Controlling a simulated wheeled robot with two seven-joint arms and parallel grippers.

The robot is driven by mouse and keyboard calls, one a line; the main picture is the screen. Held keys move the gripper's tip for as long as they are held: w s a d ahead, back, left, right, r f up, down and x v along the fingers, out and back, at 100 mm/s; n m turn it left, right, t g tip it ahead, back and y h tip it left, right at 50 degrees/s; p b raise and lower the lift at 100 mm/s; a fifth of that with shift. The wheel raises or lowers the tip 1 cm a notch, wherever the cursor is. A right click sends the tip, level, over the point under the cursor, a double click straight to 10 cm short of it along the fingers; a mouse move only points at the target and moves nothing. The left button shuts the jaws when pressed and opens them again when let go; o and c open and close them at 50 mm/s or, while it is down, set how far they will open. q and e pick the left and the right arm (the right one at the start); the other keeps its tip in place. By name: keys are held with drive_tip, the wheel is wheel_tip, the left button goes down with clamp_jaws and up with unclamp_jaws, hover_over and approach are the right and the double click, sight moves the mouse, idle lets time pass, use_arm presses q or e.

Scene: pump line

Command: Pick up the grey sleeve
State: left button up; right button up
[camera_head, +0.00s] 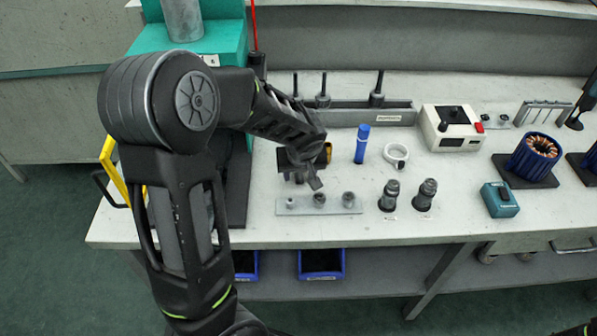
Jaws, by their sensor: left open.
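A pale grey strip (327,208) lies near the front of the bench and bears three short grey round pieces. The left piece (290,202), the middle one (319,199) and the right one (348,198) stand in a row. I cannot tell for sure which of them is the grey sleeve. My left gripper (303,178) points down just behind and above the left part of the strip. It is open, and I see nothing held in it. My own arm hides the bench left of it. My right gripper is not in view.
Behind is a grey rack (345,117) with upright pins. A teal box (499,200) stands farther right.

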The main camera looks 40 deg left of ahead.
use_arm(q)
drive_tip(key=shift+c, duration=0.4)
clamp_jaws()
idle(0.5)
